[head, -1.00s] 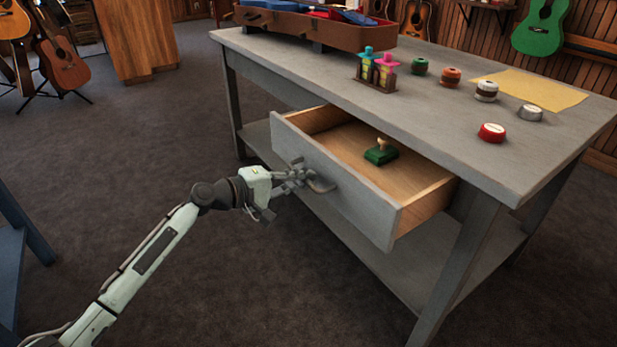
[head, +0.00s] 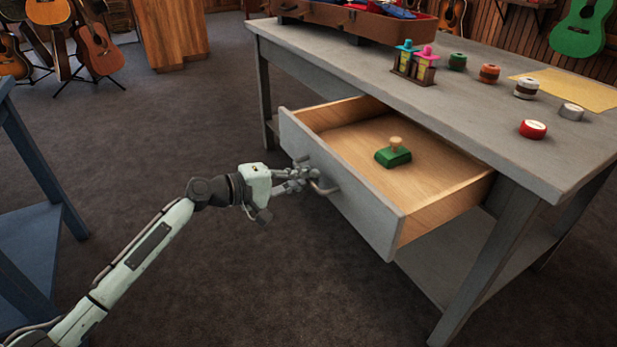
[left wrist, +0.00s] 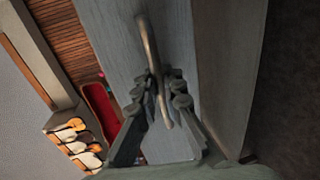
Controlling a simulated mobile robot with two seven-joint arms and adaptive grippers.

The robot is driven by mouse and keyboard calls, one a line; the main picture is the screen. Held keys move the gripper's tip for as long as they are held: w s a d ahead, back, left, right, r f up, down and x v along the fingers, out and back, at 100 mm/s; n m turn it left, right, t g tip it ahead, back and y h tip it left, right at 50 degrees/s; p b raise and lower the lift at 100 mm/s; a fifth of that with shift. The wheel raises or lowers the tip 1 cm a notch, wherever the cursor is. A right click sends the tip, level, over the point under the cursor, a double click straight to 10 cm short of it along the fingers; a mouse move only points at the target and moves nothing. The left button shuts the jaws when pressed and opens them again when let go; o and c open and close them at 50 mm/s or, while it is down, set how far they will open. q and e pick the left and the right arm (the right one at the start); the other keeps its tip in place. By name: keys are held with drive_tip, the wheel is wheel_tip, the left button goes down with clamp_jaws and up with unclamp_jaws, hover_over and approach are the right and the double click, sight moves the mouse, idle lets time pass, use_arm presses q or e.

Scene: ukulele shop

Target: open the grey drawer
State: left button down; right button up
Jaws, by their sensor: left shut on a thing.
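The grey drawer (head: 345,195) juts well out from the grey table, with its wooden inside in view. A green block with a wooden knob (head: 393,154) sits on the drawer floor. The curved metal handle (head: 322,186) is on the drawer front. My left gripper (head: 308,180) is shut on the handle. In the left wrist view the handle (left wrist: 148,45) passes between the fingers of my left gripper (left wrist: 163,98), in front of the grey drawer face (left wrist: 115,30). My right gripper is not in view.
The grey table top (head: 450,110) holds an open brown case (head: 350,22), small bottles in a rack (head: 414,66), several round tins and a yellow sheet (head: 575,92). A blue table (head: 40,240) stands at the left. Dark carpet between is clear.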

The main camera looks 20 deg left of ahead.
use_arm(q)
drive_tip(key=c, duration=1.6)
unclamp_jaws()
drive_tip(key=v, duration=1.2)
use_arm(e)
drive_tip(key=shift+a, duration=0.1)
use_arm(q)
drive_tip(key=shift+f, duration=0.1)
drive_tip(key=s+d+f+m+g+y, duration=0.25)
drive_tip(key=s+f, duration=0.25)
drive_tip(key=f, duration=0.5)
drive_tip(key=s+d+f+m+g+y, duration=0.25)
drive_tip(key=s+f+m, duration=0.2)
drive_tip(key=f, duration=0.65)
drive_tip(key=s+f+m+g+y, duration=0.1)
drive_tip(key=s+f+y, duration=0.1)
drive_tip(key=s, duration=0.1)
drive_tip(key=s+f+m+g+y+p, duration=0.1)
drive_tip(key=s+f+m+y, duration=0.1)
drive_tip(key=s+f, duration=0.1)
drive_tip(key=s+f+m+g+y, duration=0.2)
drive_tip(key=s, duration=0.3)
drive_tip(key=shift+s+a+f, duration=0.2)
drive_tip(key=shift+a+f, duration=0.15)
drive_tip(key=shift+a, duration=0.05)
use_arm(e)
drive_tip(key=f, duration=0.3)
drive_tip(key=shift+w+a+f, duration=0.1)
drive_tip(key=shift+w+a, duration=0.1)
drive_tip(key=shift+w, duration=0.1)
